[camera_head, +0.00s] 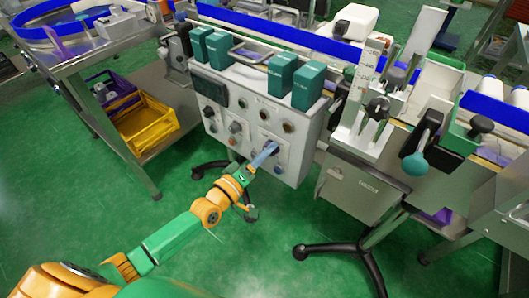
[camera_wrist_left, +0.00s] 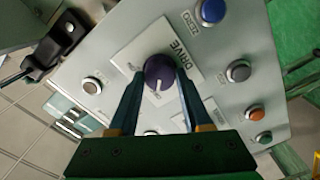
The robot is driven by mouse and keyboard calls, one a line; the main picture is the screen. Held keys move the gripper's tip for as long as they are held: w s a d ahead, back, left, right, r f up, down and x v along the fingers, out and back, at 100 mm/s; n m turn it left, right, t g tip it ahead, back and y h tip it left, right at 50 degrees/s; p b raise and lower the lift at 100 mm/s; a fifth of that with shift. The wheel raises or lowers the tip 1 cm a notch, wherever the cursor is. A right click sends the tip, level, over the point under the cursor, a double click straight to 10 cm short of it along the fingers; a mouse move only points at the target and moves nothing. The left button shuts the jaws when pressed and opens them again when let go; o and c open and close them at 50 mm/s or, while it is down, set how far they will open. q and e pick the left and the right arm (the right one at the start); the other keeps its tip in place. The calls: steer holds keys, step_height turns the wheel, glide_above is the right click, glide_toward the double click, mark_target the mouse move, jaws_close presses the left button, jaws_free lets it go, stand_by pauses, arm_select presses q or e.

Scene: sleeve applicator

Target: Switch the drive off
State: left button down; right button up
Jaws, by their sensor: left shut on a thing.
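The drive switch is a dark purple rotary knob (camera_wrist_left: 160,72) on a light plate marked DRIVE. It sits on the front of a grey control box (camera_head: 262,82); the plate shows low on the right of that front in the head view. My left gripper (camera_head: 272,152) reaches the knob from the front, with one fingertip on each side of it. In the wrist view the left gripper (camera_wrist_left: 160,77) is shut on the knob. A pale mark on the knob points toward the gripper's palm in that view. My right gripper is in neither view.
Other buttons and knobs, including a blue button (camera_wrist_left: 213,10) and an orange button (camera_wrist_left: 256,113), surround the plate. Green boxes (camera_head: 280,74) stand on the control box. A yellow crate (camera_head: 146,122) is under the left table.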

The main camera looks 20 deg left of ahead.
arm_select(q)
steer(key=shift+c, duration=1.7)
jaws_free()
steer(key=p+v, duration=0.1)
steer(key=v, duration=0.6)
